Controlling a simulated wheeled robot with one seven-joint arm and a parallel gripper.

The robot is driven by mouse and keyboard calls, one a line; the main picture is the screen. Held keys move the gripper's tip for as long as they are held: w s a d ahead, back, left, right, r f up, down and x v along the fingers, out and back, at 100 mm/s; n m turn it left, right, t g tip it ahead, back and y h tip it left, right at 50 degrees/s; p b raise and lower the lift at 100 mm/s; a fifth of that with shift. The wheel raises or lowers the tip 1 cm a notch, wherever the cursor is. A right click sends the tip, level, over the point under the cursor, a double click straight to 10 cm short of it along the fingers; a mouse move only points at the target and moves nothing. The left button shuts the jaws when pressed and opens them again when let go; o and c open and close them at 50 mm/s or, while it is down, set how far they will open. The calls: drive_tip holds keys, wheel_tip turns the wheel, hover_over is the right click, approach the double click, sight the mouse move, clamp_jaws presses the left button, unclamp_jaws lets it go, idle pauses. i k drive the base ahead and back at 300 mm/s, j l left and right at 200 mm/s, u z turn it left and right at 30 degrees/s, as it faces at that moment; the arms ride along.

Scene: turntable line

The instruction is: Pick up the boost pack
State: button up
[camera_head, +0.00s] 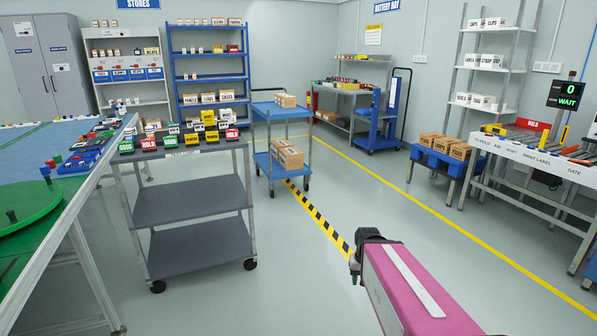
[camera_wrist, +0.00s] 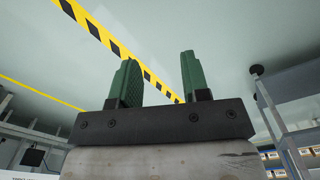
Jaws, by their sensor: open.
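I cannot single out the boost pack in either view. Several small packs in red, yellow and dark colours stand on the bench (camera_head: 345,90) under the Battery Bay sign at the back; their labels are too small to read. In the wrist view my gripper (camera_wrist: 158,78) has two green fingers standing well apart, with nothing between them. It points over the floor and the black-and-yellow striped tape. In the head view my pink arm reaches in from the lower right, far from that bench, and the fingers are hard to make out.
A grey cart (camera_head: 190,192) with coloured signs stands at left, beside the turntable table (camera_head: 62,220). A blue cart (camera_head: 285,112) with cartons is behind it. A blue trolley (camera_head: 378,130) stands by the battery bench. A labelled bench (camera_head: 530,158) is at right. The middle floor is clear.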

sight(208, 116)
drive_tip(key=i+l, duration=0.1)
drive_tip(key=i, duration=0.55)
drive_tip(key=i+l+u, duration=0.1)
drive_tip(key=i, duration=0.55)
drive_tip(key=i+l, duration=0.2)
drive_tip(key=i, duration=0.45)
